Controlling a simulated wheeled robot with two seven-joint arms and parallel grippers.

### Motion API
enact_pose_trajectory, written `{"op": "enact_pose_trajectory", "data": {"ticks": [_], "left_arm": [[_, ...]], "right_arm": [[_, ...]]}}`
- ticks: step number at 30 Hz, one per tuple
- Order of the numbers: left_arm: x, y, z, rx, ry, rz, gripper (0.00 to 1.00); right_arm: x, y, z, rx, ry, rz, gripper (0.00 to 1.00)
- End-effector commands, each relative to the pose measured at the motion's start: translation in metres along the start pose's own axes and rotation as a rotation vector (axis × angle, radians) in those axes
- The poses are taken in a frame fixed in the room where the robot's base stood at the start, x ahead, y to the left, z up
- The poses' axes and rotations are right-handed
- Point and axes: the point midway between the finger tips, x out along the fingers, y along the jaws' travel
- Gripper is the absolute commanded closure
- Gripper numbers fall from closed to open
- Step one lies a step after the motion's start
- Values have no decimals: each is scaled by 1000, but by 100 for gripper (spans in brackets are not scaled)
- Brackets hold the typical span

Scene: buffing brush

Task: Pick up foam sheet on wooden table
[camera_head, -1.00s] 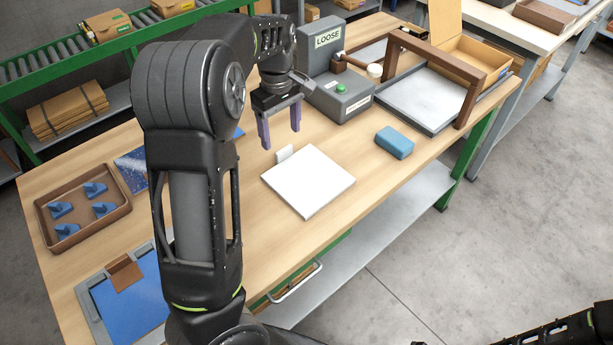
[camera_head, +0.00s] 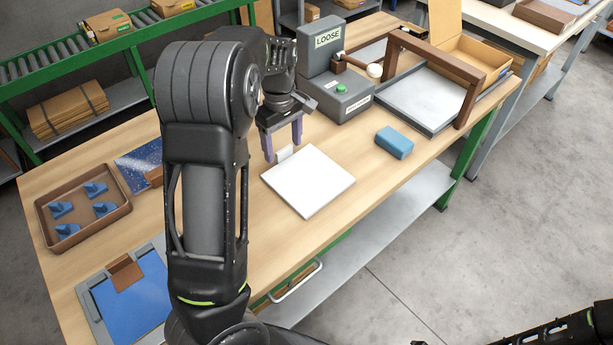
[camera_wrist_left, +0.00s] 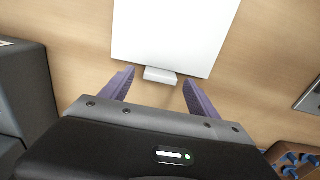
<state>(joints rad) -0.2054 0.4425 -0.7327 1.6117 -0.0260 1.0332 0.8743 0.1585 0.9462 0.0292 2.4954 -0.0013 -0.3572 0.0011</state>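The white foam sheet (camera_head: 308,181) lies flat on the wooden table (camera_head: 365,175), with a small white tab (camera_head: 285,153) standing at its far left edge. My left gripper (camera_head: 282,146) is open with its purple fingers pointing down, just behind the tab. In the left wrist view the sheet (camera_wrist_left: 175,32) is ahead of the open fingers (camera_wrist_left: 155,90), and the tab (camera_wrist_left: 160,76) lies between them. The fingers seem not to touch it. My right gripper is not in view; only part of my right arm shows at the bottom right.
A grey machine labelled LOOSE (camera_head: 335,85) stands behind the sheet. A blue block (camera_head: 394,142) lies to its right, before a wooden frame and grey tray (camera_head: 425,103). A brown tray (camera_head: 84,222) with blue pieces and a blue board (camera_head: 133,300) are at left.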

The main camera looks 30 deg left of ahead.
Motion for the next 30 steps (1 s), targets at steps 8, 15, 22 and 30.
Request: {"op": "enact_pose_trajectory", "data": {"ticks": [8, 15, 22, 30], "left_arm": [[0, 0, 0, 0, 0, 0, 54], [0, 0, 0, 0, 0, 0, 73], [0, 0, 0, 0, 0, 0, 92], [0, 0, 0, 0, 0, 0, 100]], "right_arm": [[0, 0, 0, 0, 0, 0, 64], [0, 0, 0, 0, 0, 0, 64], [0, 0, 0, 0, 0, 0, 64], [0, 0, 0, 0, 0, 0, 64]]}}
